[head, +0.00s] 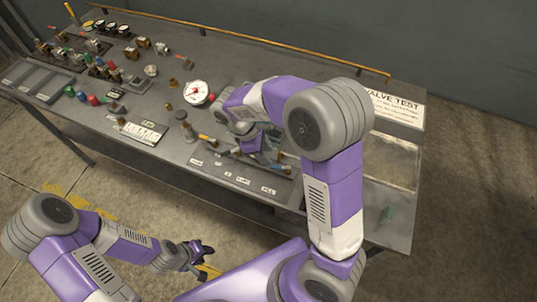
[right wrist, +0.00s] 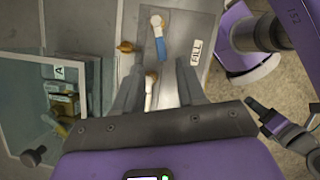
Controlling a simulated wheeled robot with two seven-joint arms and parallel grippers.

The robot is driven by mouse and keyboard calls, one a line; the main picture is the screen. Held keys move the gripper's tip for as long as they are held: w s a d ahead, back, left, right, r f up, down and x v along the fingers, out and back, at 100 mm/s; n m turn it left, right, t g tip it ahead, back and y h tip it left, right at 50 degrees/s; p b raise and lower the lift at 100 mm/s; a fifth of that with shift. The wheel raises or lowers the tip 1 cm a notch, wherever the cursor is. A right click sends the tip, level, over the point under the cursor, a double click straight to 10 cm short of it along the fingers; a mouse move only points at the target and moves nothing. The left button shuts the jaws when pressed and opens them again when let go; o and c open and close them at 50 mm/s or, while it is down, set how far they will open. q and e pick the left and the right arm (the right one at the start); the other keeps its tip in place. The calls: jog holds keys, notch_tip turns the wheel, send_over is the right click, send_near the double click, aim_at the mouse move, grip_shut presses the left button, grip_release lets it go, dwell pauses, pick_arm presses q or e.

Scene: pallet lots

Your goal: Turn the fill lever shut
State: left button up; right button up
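In the right wrist view a blue lever handle with a pale end (right wrist: 159,42) lies on a grey plate beside a label reading FILL (right wrist: 196,52). My right gripper (right wrist: 157,85) is open, its two fingers apart, just below the blue handle in that view. A small white and brown part (right wrist: 150,88) shows between the fingers; I cannot tell whether it is touched. In the head view my right gripper (head: 250,140) is over the front of the bench, and the arm partly hides the lever area. My left gripper (head: 203,255) is open and empty, off the bench's front.
The grey bench (head: 180,65) carries a white dial gauge (head: 196,92), several valve fittings (head: 108,70) and a label card (head: 143,132). A clear-sided bin (right wrist: 62,95) with brass parts is left of my right gripper. A VALVE TEST sign (head: 395,108) stands at the right.

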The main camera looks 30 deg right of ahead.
aim_at(276, 166)
jog(key=b+x, duration=0.1)
jog(key=x, duration=0.4)
jog(key=shift+s+d+f, duration=0.1)
jog(key=shift+s+f, duration=0.1)
jog(key=shift+f, duration=0.15)
jog(key=shift+w, duration=0.1)
grip_shut()
